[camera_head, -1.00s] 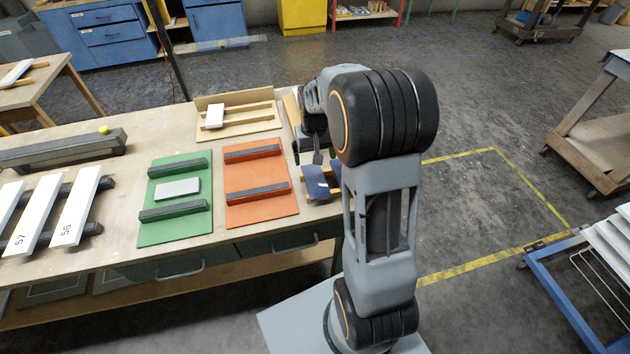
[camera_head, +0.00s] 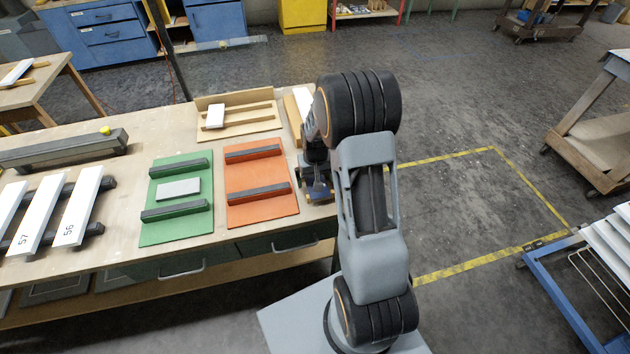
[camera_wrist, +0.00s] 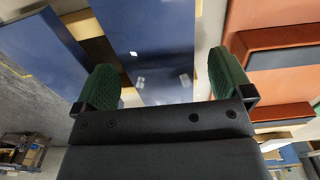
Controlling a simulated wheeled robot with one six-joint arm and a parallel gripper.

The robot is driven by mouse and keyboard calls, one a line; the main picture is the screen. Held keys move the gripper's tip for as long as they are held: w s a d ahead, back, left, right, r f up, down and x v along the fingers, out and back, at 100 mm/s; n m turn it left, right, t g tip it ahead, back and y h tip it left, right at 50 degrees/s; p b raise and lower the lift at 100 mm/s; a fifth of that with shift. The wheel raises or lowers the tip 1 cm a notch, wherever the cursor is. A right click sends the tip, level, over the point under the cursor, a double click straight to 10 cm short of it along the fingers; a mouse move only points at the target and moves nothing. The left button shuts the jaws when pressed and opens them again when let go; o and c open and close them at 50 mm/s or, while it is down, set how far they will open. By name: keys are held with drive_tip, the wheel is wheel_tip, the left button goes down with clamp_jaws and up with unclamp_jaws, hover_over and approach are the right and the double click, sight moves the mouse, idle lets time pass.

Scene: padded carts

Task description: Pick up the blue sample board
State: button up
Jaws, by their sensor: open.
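The blue sample board (camera_wrist: 150,35) shows in the wrist view as a flat dark blue panel with small pale marks, lying between my fingers. My gripper (camera_wrist: 160,72) is open, with one green-padded finger to each side of the board. No finger clearly touches it, and the height gap is hard to judge.
An orange tray (camera_head: 262,208) with dark-topped bars lies just left of my gripper. A green tray (camera_head: 160,228) holding a grey board is farther left. A wooden rack (camera_head: 232,131) stands behind. Another blue surface (camera_wrist: 45,45) lies at the wrist view's left.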

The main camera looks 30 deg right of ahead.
drive_tip(key=shift+c, duration=0.3)
drive_tip(key=c, duration=1)
drive_tip(key=shift+r, duration=0.1)
